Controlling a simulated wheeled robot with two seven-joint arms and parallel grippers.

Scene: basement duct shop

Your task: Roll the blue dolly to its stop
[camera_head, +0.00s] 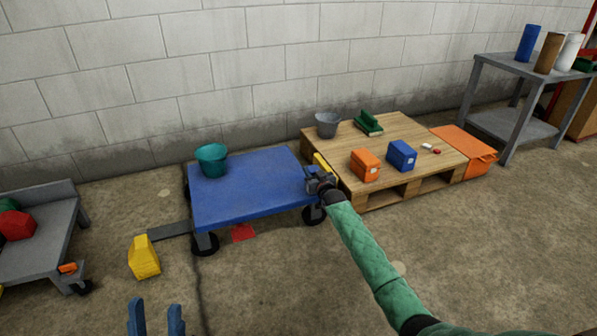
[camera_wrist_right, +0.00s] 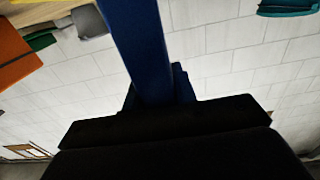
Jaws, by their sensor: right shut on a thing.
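The blue dolly (camera_head: 250,190) stands on dark wheels in the middle of the head view, with a teal bucket (camera_head: 211,160) on its back left corner. My right gripper (camera_head: 316,182) is at the dolly's right edge, shut on it; the exact grip is hard to see. In the right wrist view a dark blue bar runs up from the gripper. A yellow block (camera_head: 144,257) stands left of the dolly by a grey bar. Another yellow piece (camera_head: 323,166) shows between dolly and pallet. My left gripper (camera_head: 155,318) is open and empty at the bottom.
A wooden pallet (camera_head: 405,132) right of the dolly carries a grey bucket (camera_head: 327,124), an orange box (camera_head: 365,165), a blue box (camera_head: 402,155) and smaller items. A grey cart (camera_head: 40,250) stands left. A red patch (camera_head: 243,232) lies on the floor before the dolly.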

